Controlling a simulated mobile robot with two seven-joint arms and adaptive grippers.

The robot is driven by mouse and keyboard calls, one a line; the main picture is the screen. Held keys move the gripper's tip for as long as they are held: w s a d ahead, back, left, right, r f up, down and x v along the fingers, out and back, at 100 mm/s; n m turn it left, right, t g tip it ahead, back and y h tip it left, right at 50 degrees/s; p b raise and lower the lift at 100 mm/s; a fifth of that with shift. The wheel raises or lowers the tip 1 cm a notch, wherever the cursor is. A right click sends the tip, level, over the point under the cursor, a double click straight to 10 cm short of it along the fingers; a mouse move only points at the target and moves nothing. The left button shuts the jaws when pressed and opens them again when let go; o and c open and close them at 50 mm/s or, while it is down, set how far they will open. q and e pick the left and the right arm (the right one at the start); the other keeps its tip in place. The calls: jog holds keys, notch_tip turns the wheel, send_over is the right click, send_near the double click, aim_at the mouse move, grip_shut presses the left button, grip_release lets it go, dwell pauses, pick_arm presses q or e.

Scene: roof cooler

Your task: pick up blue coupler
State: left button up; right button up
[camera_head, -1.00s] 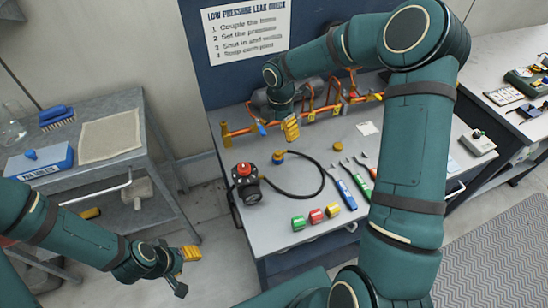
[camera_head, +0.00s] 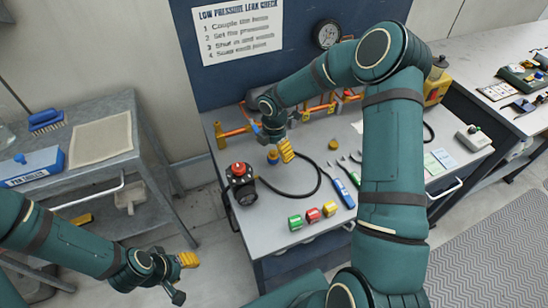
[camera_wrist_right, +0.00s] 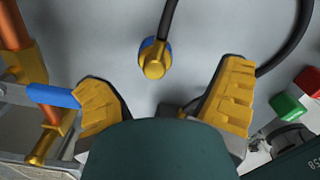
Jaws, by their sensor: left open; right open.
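The blue coupler (camera_head: 272,158), a brass fitting with a blue band on the end of a black hose, lies on the grey bench. In the right wrist view the coupler (camera_wrist_right: 154,60) sits just ahead of the gap between my fingers, apart from both. My right gripper (camera_head: 280,152) is open and empty, low over the bench beside the coupler; its two yellow pads show in the right wrist view (camera_wrist_right: 164,95). My left gripper (camera_head: 185,274) is open and empty, in front of the side cart, far from the coupler.
A copper pipe (camera_head: 235,131) with valves runs behind; a blue lever (camera_wrist_right: 52,96) is close against my right gripper's left finger. A black device with a red knob (camera_head: 241,184) stands left of the hose. Green, red and yellow blocks (camera_head: 312,215) line the front edge.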

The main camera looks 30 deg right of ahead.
aim_at(273, 151)
jog(key=f, duration=0.2)
jog(key=w+f, duration=0.1)
jog(key=f, duration=0.2)
jog(key=shift+a+f, duration=0.1)
jog(key=shift+f, duration=0.05)
jog(key=shift+s+r, duration=0.25)
jog(key=shift+s, duration=0.05)
jog(key=shift+w+f, duration=0.1)
jog(key=c, duration=0.5)
grip_shut()
pick_arm(q)
jog(key=shift+w+f, duration=0.15)
jog(key=shift+f, duration=0.35)
jog(key=shift+w+r+p, duration=0.25)
jog(key=shift+r+p, duration=0.35)
jog(key=shift+r, duration=0.2)
pick_arm(e)
notch_tip(273, 151, up, 10)
jog(key=shift+r, duration=0.1)
